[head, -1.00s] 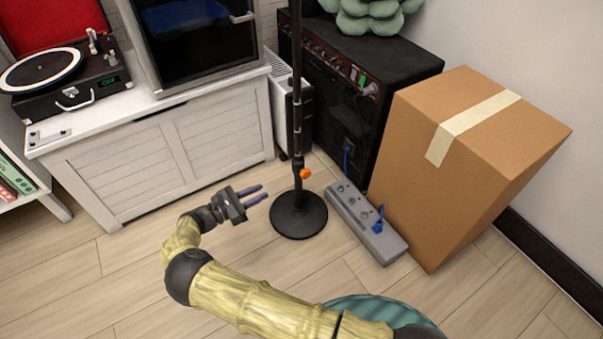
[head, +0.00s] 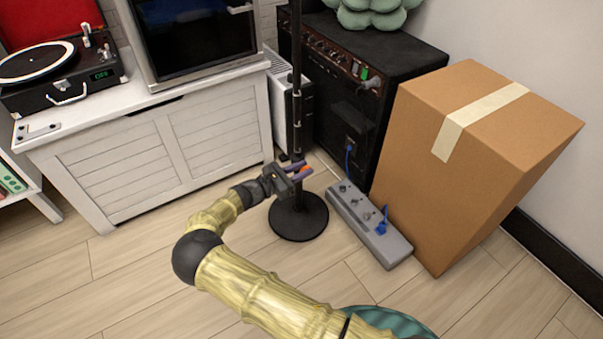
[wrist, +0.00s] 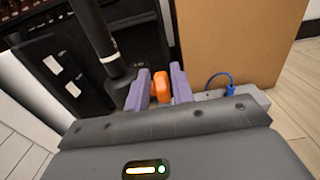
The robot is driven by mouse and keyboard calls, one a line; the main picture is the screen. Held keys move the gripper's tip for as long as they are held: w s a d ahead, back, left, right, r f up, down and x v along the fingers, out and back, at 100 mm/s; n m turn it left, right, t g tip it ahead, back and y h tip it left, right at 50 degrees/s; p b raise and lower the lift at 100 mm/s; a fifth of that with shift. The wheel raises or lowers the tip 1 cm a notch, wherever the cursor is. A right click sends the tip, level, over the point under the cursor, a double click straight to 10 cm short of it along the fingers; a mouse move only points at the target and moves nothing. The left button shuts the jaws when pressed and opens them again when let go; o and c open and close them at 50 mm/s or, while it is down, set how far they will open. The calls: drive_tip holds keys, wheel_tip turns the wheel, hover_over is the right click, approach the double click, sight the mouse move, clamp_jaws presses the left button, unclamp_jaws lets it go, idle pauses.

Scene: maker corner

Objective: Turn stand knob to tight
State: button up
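The stand's orange knob (head: 305,169) sits low on a black upright pole (head: 296,75) with a round black base (head: 299,222). My gripper (head: 305,171) reaches the knob from the left, with one purple finger on each side of it. In the wrist view the knob (wrist: 161,87) shows between the two fingers (wrist: 160,88), and the black pole (wrist: 93,28) stands to their left. The fingers are apart, about as wide as before. I cannot tell whether they touch the knob. The fingers partly hide the knob in the head view.
A grey power strip (head: 372,232) with a blue plug lies right of the base. Behind are a black amplifier (head: 395,55) and a white radiator (head: 284,100). A cardboard box (head: 450,190) stands at right, a white cabinet (head: 130,175) at left. Front floor is partly clear.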

clamp_jaws()
